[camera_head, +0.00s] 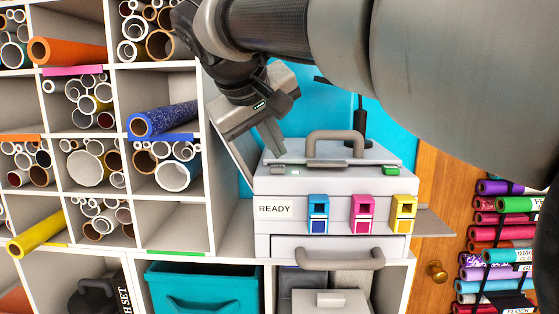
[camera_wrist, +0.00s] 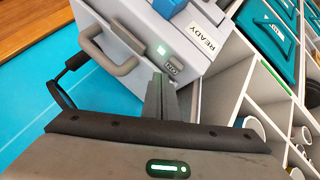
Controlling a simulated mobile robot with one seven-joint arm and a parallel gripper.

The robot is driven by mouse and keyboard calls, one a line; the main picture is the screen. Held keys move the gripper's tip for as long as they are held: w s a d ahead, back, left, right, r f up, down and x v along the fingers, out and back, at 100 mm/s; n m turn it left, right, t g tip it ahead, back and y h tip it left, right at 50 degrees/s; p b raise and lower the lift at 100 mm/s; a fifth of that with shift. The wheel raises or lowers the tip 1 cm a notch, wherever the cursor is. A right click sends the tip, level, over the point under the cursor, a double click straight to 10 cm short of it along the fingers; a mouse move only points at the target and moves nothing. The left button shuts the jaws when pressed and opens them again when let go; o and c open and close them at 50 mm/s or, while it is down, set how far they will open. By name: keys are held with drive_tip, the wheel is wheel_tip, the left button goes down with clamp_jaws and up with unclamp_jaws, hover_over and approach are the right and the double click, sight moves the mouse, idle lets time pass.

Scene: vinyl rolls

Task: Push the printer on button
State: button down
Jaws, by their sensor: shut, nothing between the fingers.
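The printer (camera_head: 335,243) is a pale grey box with a "READY" label, standing on the white shelf unit. Its handled top also shows in the wrist view (camera_wrist: 130,25). A small grey button marked "ON" (camera_wrist: 173,68) sits on the printer's top near its edge, beside a lit green square (camera_wrist: 161,50). My gripper (camera_head: 277,150) is shut and empty, pointing down over the printer's top left corner. In the wrist view its fingertips (camera_wrist: 158,78) are right beside the "ON" button. I cannot tell whether they touch it.
Blue, magenta and yellow cartridges (camera_head: 361,213) stick out of the printer's front. A grey handle (camera_head: 335,138) stands up on its lid. Cubbies with vinyl rolls (camera_head: 165,119) rise close at left. A wooden door (camera_head: 440,200) and a roll rack (camera_head: 500,240) are at right.

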sight(276, 168)
drive_tip(key=shift+r, duration=0.1)
wheel_tip(276, 168, up, 6)
drive_tip(key=p, duration=0.5)
